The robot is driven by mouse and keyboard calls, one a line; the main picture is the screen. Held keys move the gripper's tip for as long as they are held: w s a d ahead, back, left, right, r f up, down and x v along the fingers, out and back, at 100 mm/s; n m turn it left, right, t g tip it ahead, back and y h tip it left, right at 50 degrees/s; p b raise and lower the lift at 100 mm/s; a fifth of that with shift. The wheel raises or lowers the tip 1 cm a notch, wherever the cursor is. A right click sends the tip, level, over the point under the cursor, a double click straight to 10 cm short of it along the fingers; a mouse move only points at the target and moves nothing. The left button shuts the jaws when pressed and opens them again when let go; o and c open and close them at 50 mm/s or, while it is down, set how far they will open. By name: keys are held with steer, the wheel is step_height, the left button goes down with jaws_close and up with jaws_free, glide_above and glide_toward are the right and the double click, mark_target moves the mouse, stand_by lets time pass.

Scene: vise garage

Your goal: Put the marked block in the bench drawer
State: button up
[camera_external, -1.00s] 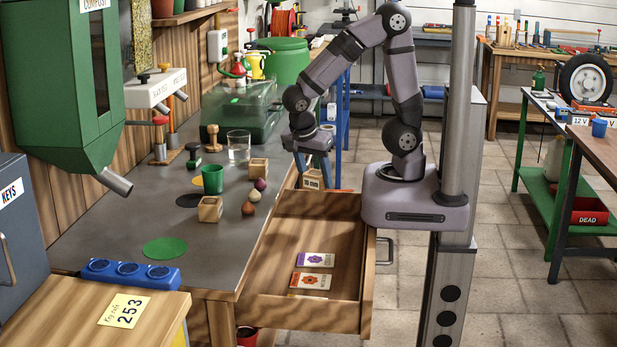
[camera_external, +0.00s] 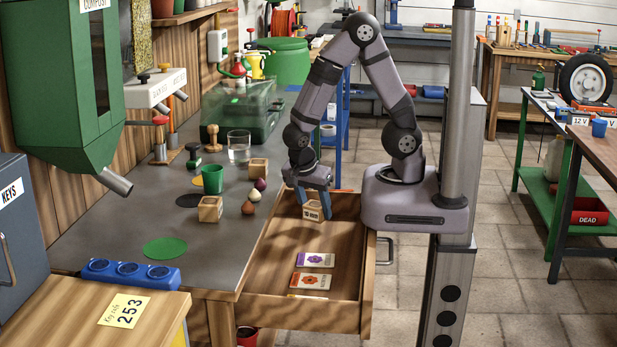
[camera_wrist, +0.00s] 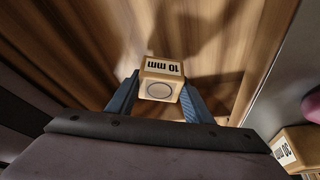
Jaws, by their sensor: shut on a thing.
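My gripper (camera_external: 314,204) is shut on a wooden block (camera_external: 313,211) labelled "10 mm" and holds it above the open bench drawer (camera_external: 275,309), at the drawer's far end. In the wrist view the block (camera_wrist: 162,80) sits between the two blue fingers, its "10 mm" label upside down and a circle mark on its near face. Seed packets (camera_external: 316,260) with purple and red flowers lie on the drawer floor. Two other wooden blocks stand on the bench, one near the green cup (camera_external: 210,209) and one behind it (camera_external: 259,167).
A block marked "30 mm" (camera_wrist: 292,150) shows at the right of the wrist view. Bulbs (camera_external: 254,195) sit near the bench edge by the drawer. A green cup (camera_external: 213,179) and a glass (camera_external: 238,147) stand further in. The drawer floor between block and packets is clear.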

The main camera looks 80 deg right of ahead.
steer(key=shift+f+b, duration=0.5)
steer(key=shift+b, duration=0.05)
steer(key=shift+s+f+b, duration=0.15)
steer(key=shift+f+b, duration=0.1)
steer(key=shift+b, duration=0.1)
steer(key=o, duration=1.1)
steer(key=shift+f, duration=0.15)
steer(key=shift+o, duration=0.2)
steer(key=shift+r+p, duration=0.6)
steer(key=v, duration=1.2)
steer(key=shift+r+p, duration=0.25)
steer(key=shift+p, duration=0.15)
